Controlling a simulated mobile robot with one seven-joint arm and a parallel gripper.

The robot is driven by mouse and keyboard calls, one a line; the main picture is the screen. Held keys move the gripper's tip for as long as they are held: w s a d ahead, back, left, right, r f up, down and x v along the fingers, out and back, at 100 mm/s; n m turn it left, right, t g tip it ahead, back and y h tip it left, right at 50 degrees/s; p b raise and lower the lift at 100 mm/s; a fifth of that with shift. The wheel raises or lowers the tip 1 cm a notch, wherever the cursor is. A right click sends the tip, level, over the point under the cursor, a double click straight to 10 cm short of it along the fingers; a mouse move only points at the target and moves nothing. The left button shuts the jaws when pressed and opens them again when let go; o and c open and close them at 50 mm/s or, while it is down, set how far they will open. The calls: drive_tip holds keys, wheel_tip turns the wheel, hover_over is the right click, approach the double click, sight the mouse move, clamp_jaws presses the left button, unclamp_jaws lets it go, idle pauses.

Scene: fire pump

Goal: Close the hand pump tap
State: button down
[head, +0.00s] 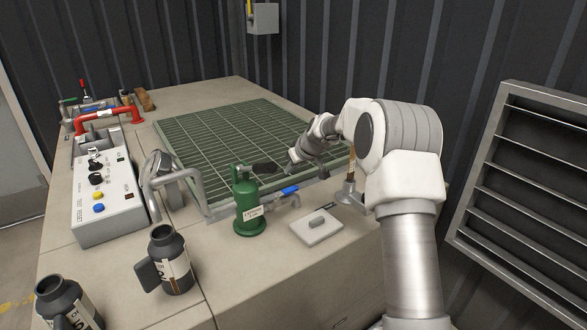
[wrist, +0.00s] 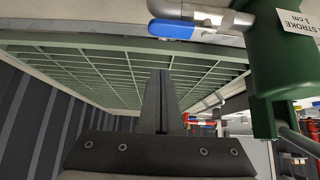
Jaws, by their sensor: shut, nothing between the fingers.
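The green hand pump (head: 247,208) stands upright on the bench top, right of the middle. Its tap has a blue lever (head: 290,190) on a grey outlet pipe (head: 281,203) at the pump's right side. In the wrist view the blue lever (wrist: 171,29) lies along the grey pipe at the top, and the green pump body (wrist: 285,50) fills the upper right. My gripper (head: 288,169) is just beyond the tap, above the green grating. In the wrist view my gripper (wrist: 160,76) has its fingers together, empty and apart from the lever.
The green grating (head: 215,140) covers the bench behind the pump. A grey control box (head: 105,195) stands at left, and a dark jug (head: 170,262) at front left. A flat grey plate (head: 316,227) lies in front of the tap. A louvred panel (head: 530,190) is at right.

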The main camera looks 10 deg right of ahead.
sight(287, 191)
drive_tip(key=x, duration=0.6)
drive_tip(key=shift+w+f, duration=0.1)
drive_tip(key=shift+f, duration=0.15)
drive_tip(key=shift+s+d+r, duration=0.1)
drive_tip(key=shift+s+d, duration=0.1)
drive_tip(key=shift+s, duration=0.25)
drive_tip(key=shift+s+d+r, duration=0.1)
drive_tip(key=shift+s+d, duration=0.1)
drive_tip(key=shift+s, duration=0.25)
drive_tip(key=shift+s+d+b, duration=0.15)
drive_tip(key=shift+s+b, duration=0.05)
drive_tip(key=shift+s, duration=0.3)
drive_tip(key=shift+s+d+b, duration=0.15)
drive_tip(key=shift+s+d, duration=0.05)
drive_tip(key=shift+s, duration=0.3)
